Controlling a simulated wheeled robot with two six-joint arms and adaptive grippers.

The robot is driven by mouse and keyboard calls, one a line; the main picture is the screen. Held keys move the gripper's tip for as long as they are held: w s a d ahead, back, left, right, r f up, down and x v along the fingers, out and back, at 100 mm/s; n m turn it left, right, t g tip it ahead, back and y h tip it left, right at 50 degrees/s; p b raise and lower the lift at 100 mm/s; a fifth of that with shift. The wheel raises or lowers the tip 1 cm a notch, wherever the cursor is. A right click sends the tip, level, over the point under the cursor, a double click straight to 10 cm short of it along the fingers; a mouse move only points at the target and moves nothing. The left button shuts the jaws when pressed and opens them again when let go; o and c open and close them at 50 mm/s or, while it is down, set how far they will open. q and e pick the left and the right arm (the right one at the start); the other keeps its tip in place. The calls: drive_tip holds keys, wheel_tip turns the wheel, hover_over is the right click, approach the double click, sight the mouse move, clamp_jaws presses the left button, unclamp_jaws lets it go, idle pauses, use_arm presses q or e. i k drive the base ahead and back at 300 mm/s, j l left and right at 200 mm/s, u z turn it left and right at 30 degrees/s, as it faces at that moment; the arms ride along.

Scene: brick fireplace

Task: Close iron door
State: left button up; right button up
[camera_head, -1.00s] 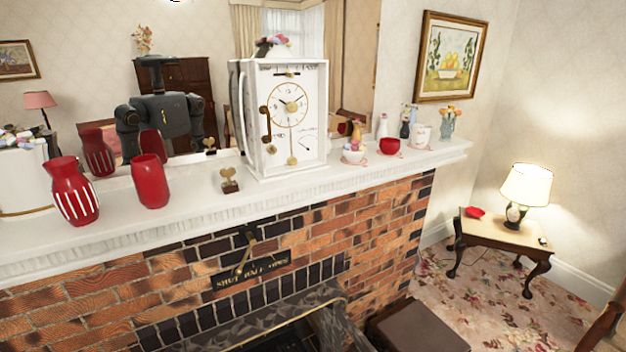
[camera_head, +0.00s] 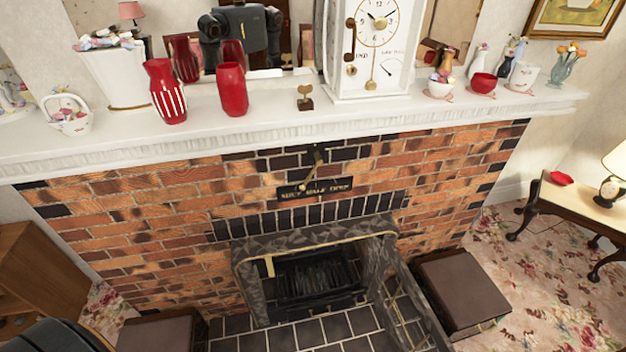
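The iron door (camera_head: 408,305) appears to be the dark panel that stands swung open at the right side of the fireplace opening, reaching out toward me. The patterned dark surround (camera_head: 300,243) frames the opening, and a black grate (camera_head: 318,280) shows inside, uncovered. The door's lower end is cut off by the bottom edge of the view. Neither of my grippers shows. A dark rounded shape at the bottom left may be part of my own arm.
A brown box-like seat (camera_head: 460,285) stands just right of the door, and another (camera_head: 160,333) at the lower left. A dark tiled hearth (camera_head: 310,332) lies in front. A brass lever (camera_head: 314,168) sits above the opening. Vases and a clock (camera_head: 372,50) stand on the mantel (camera_head: 270,118).

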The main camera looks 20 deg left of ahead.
sight(416, 327)
drive_tip(key=l+u, duration=0.4)
drive_tip(key=l, duration=0.4)
drive_tip(key=k+l+u, duration=0.1)
drive_tip(key=l+u, duration=0.3)
drive_tip(key=l, duration=0.4)
drive_tip(key=l+u, duration=0.2)
drive_tip(key=l, duration=0.25)
drive_tip(key=l+u, duration=0.25)
drive_tip(key=l, duration=0.2)
drive_tip(key=l+u, duration=0.2)
drive_tip(key=l, duration=0.25)
drive_tip(key=k+l+u, duration=0.1)
drive_tip(key=l+u, duration=0.15)
drive_tip(key=l, duration=0.2)
drive_tip(key=k+l+u, duration=0.2)
drive_tip(key=l, duration=0.2)
drive_tip(key=l+u, duration=0.25)
drive_tip(key=l, duration=0.2)
drive_tip(key=k, duration=0.05)
